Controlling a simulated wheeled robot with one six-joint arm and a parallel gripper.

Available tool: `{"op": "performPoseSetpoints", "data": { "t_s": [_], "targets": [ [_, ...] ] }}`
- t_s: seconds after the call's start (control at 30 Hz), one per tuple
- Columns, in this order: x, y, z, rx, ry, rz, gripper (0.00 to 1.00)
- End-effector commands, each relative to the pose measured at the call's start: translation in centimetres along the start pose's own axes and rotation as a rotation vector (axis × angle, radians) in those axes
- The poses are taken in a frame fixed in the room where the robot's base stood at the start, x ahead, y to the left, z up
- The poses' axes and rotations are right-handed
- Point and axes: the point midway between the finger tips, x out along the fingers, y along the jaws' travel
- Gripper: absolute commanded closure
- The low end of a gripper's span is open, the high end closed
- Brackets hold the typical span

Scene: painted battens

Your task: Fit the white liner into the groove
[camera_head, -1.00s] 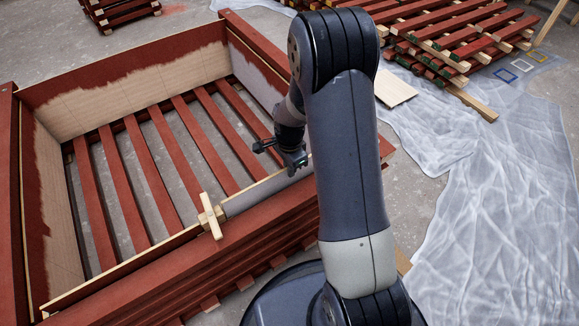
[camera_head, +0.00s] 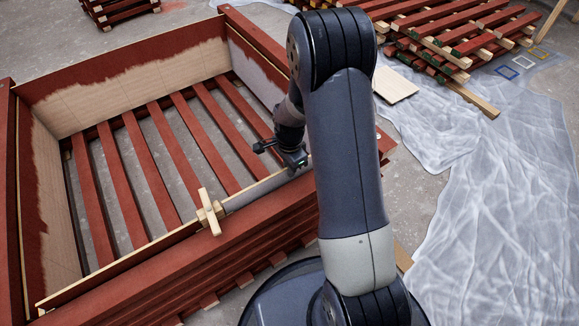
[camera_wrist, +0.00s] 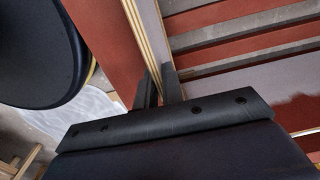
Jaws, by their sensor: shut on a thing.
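The white liner (camera_head: 255,190) looks pale grey. It runs along the inside of the near wall (camera_head: 245,218) of a red slatted crate, to the right of a small wooden cross-shaped piece (camera_head: 209,212). My gripper (camera_head: 294,158) is at the liner's right part, partly behind my arm. In the wrist view my gripper (camera_wrist: 160,88) is shut on the liner (camera_wrist: 178,35), with a finger on each side of its edge. Pale wood edges (camera_wrist: 146,40) run beside it along the red wall. The groove itself is hidden, so I cannot tell how the liner sits in it.
The crate's far wall (camera_head: 130,85) and left wall (camera_head: 55,220) stand up around the red floor slats (camera_head: 160,165). Stacked red battens (camera_head: 440,35) lie at the back right. Crumpled plastic sheeting (camera_head: 480,190) covers the floor at right.

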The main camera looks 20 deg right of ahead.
Motion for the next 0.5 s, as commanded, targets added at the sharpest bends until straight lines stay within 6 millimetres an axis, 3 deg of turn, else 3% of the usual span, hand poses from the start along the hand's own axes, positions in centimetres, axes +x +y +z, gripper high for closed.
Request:
{"op": "performPoseSetpoints", "data": {
  "t_s": [0.5],
  "targets": [
    [1.2,-0.1,0.0,0.000,0.001,-0.002,1.00]
  ]
}}
